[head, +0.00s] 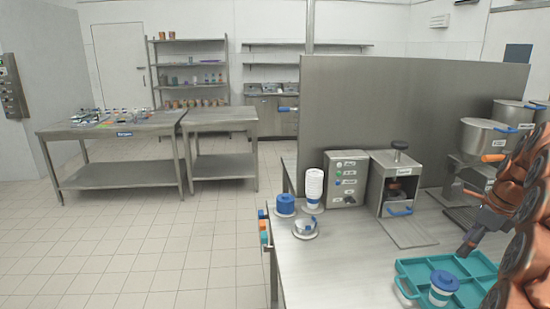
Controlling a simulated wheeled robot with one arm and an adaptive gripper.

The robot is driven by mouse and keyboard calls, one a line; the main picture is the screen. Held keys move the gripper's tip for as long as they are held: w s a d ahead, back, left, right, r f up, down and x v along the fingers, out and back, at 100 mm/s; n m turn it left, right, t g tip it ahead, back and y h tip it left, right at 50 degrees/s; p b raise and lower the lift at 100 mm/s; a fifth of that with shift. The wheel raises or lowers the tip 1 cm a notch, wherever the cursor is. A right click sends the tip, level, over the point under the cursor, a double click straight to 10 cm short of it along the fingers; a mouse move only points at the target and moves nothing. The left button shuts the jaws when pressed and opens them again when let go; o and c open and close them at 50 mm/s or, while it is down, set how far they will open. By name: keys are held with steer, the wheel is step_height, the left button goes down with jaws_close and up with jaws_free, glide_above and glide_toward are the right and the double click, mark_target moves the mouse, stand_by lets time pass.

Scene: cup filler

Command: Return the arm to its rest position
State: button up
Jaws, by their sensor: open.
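My copper-coloured arm fills the right edge of the head view. My gripper (468,243) is at its end, pointing down and left, above the back edge of a teal tray (408,268). It is open, and I see nothing held in it. A white cup with a blue lid and blue band (442,288) stands in the tray, apart from the gripper and below it. My arm hides the right end of the tray and part of the counter behind it.
The steel counter (340,262) carries a blue-lidded container (285,204), stacked white cups (314,187), a button box (347,178), a sealing machine (396,185) and hoppers (483,140) close to my arm. A tall grey panel (400,105) stands behind. Open tiled floor (150,250) lies left.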

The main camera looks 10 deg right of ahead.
steer(key=s+a+n+g, duration=0.1)
steer(key=s+a+n, duration=0.45)
steer(key=a, duration=0.85)
steer(key=s+a+n+g, duration=0.1)
steer(key=s+a+n, duration=0.1)
steer(key=a+n, duration=0.95)
steer(key=s+a+f+n+g+h, duration=0.1)
steer(key=s+a+f+n, duration=0.2)
steer(key=s+a+n, duration=0.3)
steer(key=s+a+f+n+g, duration=0.1)
steer(key=s+a+f+n, duration=0.2)
steer(key=s, duration=1.1)
steer(key=a+n, duration=0.2)
steer(key=a, duration=0.1)
steer(key=shift+s+a+f+n+h, duration=0.15)
steer(key=shift+a+f+n+h, duration=0.05)
steer(key=shift+f+n+h, duration=0.2)
